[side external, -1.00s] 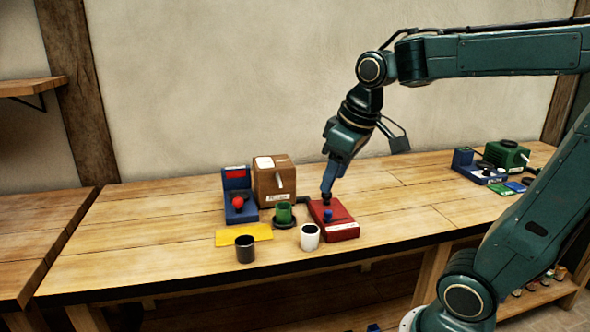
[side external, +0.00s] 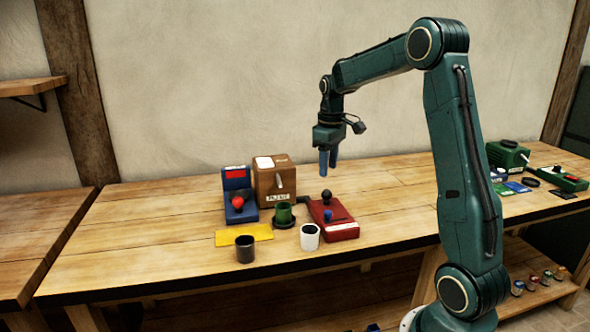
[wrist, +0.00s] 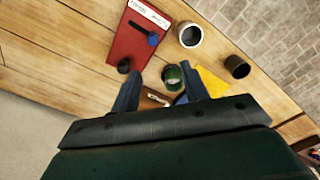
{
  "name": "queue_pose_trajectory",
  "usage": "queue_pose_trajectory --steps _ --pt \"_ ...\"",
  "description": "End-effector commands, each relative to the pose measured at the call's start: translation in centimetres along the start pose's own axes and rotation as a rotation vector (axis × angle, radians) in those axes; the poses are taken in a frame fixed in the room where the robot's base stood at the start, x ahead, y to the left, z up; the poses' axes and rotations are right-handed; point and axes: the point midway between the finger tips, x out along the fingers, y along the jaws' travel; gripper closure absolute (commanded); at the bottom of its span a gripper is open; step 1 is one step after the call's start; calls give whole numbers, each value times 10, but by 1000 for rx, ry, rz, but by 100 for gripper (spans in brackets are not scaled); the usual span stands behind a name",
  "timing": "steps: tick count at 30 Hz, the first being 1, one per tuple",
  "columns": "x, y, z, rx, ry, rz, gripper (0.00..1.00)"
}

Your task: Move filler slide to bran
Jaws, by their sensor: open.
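A red box (side external: 338,227) with a white label stands on the bench; it also shows in the wrist view (wrist: 130,50). A blue knob (side external: 328,215) sits on its top. In the wrist view the blue knob (wrist: 153,39) is at the right end of a short dark slot. A round black knob (side external: 326,195) stands at the box's back end; it shows in the wrist view (wrist: 124,66). The label text is too small to read. My gripper (side external: 328,166) is open, empty and above the box, clear of both knobs; its fingers show in the wrist view (wrist: 158,93).
A green machine (side external: 507,155) stands far right.

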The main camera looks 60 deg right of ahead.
Motion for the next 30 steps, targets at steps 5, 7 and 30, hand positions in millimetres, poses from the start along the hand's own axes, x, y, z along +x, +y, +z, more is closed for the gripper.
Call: queue_pose_trajectory --steps 5,7,30 --pt "12 17 -1 0 -17 -12 55" --pt "13 19 -1 0 -19 -14 55" --pt "69 17 0 0 -22 -16 55"
